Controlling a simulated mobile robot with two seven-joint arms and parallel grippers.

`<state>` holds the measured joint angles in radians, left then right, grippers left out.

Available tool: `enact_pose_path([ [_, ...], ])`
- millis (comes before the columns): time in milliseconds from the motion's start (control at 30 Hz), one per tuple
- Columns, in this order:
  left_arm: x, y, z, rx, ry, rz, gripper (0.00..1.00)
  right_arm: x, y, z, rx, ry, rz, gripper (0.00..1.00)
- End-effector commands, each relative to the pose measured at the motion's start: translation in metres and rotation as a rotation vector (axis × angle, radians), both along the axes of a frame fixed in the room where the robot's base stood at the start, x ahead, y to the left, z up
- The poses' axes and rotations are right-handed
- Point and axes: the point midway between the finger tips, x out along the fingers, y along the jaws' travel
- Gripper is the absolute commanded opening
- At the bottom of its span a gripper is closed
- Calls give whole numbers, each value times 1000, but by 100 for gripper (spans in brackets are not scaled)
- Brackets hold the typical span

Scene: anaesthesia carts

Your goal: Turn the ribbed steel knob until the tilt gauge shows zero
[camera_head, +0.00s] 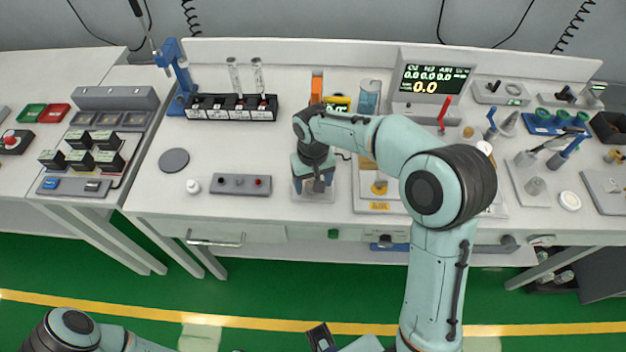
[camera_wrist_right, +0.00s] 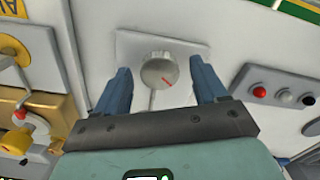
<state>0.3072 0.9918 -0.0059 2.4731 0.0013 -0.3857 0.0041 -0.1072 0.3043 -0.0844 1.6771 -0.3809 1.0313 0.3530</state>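My right gripper (camera_head: 315,188) points down over a small pale plate on the bench, in the middle of the head view. In the right wrist view my right gripper (camera_wrist_right: 162,80) is open, its two blue fingers apart. A round grey steel knob (camera_wrist_right: 156,73) with a red mark lies between the fingertips, with gaps at both sides. It sits on a light square plate (camera_wrist_right: 125,45).
A grey box with buttons (camera_head: 240,184) stands left of the right gripper. A brass fixture on a yellow-labelled plate (camera_head: 379,206) is close on its right. A monitor (camera_head: 432,84) stands behind.

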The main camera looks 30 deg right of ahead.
Motion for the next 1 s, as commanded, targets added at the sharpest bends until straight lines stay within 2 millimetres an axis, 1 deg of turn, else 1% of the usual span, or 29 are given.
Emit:
enact_pose_path([
  [133,0,0,0,0,0,0,54,0,0,3,0,-1,0,72],
  [267,1,0,3,0,-1,0,54,1,0,18,0,-3,0,72],
  [600,7,0,14,0,-8,-1,54,1,0,94,1,-5,1,72],
  [733,9,0,18,0,-10,0,54,1,0,116,1,-4,1,72],
  [867,10,0,21,-1,-11,0,54,1,0,130,1,-2,0,72],
  [1000,10,0,21,0,-12,0,54,0,0,134,0,0,0,72],
])
